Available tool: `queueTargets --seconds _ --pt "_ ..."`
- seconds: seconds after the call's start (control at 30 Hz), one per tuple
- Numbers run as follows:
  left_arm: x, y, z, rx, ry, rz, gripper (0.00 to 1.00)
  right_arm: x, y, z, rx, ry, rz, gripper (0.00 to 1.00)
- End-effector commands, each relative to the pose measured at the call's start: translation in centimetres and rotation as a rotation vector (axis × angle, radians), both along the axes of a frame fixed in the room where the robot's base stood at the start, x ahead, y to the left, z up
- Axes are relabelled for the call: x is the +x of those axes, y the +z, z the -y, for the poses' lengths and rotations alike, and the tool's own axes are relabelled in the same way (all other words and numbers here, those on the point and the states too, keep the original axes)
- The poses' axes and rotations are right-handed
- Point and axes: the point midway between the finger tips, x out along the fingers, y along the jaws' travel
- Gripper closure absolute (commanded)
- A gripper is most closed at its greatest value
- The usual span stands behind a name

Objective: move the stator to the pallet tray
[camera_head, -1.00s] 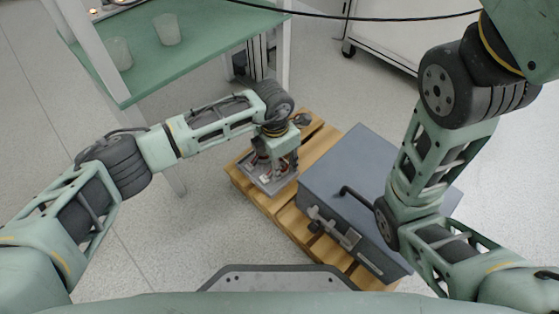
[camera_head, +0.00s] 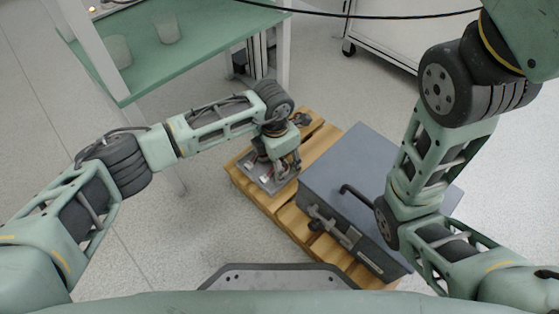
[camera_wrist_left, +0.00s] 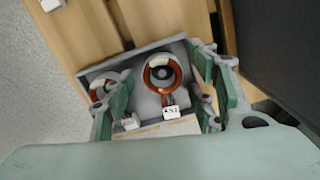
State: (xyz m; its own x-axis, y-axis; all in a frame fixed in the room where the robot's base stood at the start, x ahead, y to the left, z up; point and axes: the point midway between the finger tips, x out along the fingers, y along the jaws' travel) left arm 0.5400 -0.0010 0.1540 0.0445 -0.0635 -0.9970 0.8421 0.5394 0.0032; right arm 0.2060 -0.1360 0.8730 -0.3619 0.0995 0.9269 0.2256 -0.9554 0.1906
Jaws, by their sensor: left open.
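The pallet tray (camera_head: 266,186) is a shallow grey tray on the wooden pallet; its wall (camera_wrist_left: 128,62) shows in the left wrist view. A stator (camera_wrist_left: 161,74), a white ring with copper windings and a white connector, lies in the tray between my left fingers. A second stator (camera_wrist_left: 101,88) lies at the tray's left, partly hidden behind a finger. My left gripper (camera_head: 284,168) points down over the tray, open; in the left wrist view its fingers (camera_wrist_left: 160,95) stand apart with nothing clamped. My right arm is folded at the right; its gripper is out of view.
A grey box with a handle (camera_head: 365,175) stands on the wooden pallet (camera_head: 315,155), close beside the tray. A green-topped table (camera_head: 205,38) with translucent cups (camera_head: 167,28) is at the upper left. A white cabinet (camera_head: 395,42) stands behind. The floor at left is clear.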

Motion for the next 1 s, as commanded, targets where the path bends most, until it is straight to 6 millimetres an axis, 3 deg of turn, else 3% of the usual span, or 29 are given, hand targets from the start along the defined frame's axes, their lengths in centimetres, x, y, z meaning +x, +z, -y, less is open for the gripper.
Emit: queueTargets --seconds 0.27,0.7,1.0 --pt "0.1 0.6 -0.1 0.002 0.001 0.002 0.47 0.1 0.0 0.0 0.003 0.002 -0.004 1.00" --pt "-0.3 9.0 -0.6 0.000 0.000 0.004 0.47 0.0 0.0 0.0 0.001 0.001 0.000 1.00" --pt "-0.5 11.9 -0.8 0.000 0.000 0.000 0.47 0.0 0.0 0.0 0.000 0.000 0.000 1.00"
